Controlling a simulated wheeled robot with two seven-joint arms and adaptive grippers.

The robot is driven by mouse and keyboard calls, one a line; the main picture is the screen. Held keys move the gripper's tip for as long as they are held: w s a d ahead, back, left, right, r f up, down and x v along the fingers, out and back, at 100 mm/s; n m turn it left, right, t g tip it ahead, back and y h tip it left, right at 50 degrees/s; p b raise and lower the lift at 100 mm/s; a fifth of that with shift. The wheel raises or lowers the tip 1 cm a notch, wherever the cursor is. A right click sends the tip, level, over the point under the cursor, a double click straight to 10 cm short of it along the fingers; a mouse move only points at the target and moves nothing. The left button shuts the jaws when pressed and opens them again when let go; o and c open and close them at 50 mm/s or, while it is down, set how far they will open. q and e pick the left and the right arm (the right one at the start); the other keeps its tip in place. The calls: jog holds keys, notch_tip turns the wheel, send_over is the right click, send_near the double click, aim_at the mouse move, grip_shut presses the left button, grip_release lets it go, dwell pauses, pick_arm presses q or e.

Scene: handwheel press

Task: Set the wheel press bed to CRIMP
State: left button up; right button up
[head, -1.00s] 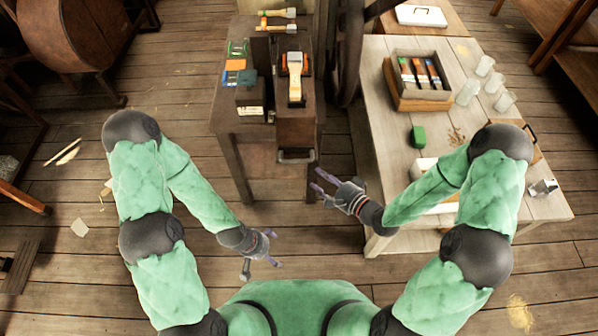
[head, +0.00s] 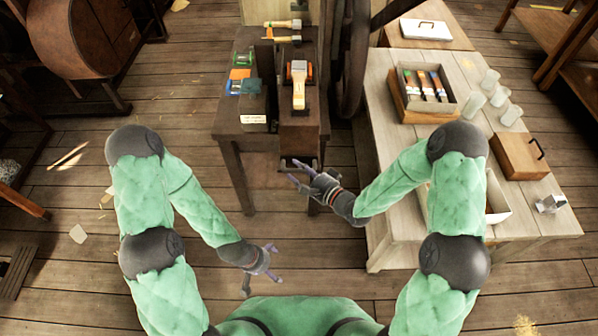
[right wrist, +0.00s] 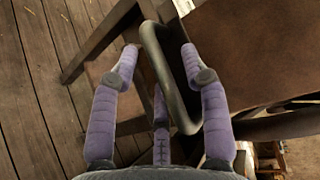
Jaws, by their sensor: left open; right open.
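The wheel press (head: 298,128) is a dark block on a brown bench, with a large dark wheel (head: 352,60) at its right side. A grey bar handle (head: 284,162) sticks out low on its front; it also shows in the right wrist view (right wrist: 168,80). My right gripper (head: 292,174) is open at this handle. In the right wrist view its purple fingers (right wrist: 159,55) stand on either side of the bar, not closed on it. My left gripper (head: 262,268) is open and empty, low in front of my body. No CRIMP mark is readable.
A wooden-handled tool (head: 299,88) lies on the press block. Small coloured packets (head: 238,80) sit left of it. A pale table (head: 400,180) at the right holds a crate of bottles, glasses and a wooden case (head: 520,155). The floor before the bench is clear.

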jog(key=shift+w+a, duration=0.1)
grip_shut()
jog(key=shift+w, duration=0.15)
